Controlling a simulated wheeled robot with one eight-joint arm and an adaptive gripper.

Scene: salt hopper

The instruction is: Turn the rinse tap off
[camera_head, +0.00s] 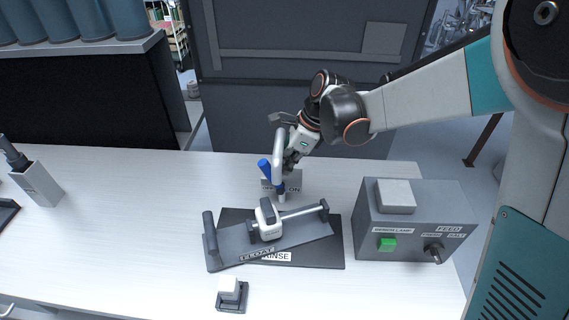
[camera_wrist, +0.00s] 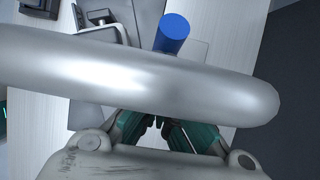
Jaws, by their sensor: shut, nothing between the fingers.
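The rinse tap (camera_head: 279,150) is a pale curved pipe standing behind the dark rinse mat. Its blue lever (camera_head: 265,169) tilts up to the left of the pipe. My gripper (camera_head: 290,163) is shut and empty, just right of and behind the pipe. In the wrist view the pipe (camera_wrist: 130,75) crosses in front of my gripper (camera_wrist: 158,122), and the blue lever (camera_wrist: 173,34) lies beyond the pipe. I cannot tell whether the gripper touches the pipe.
A grey float device (camera_head: 290,240) lies on the rinse mat (camera_head: 334,256) in front of the tap. A grey control box (camera_head: 415,215) with a green button stands at right. A small white-topped switch (camera_head: 230,290) is near the front.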

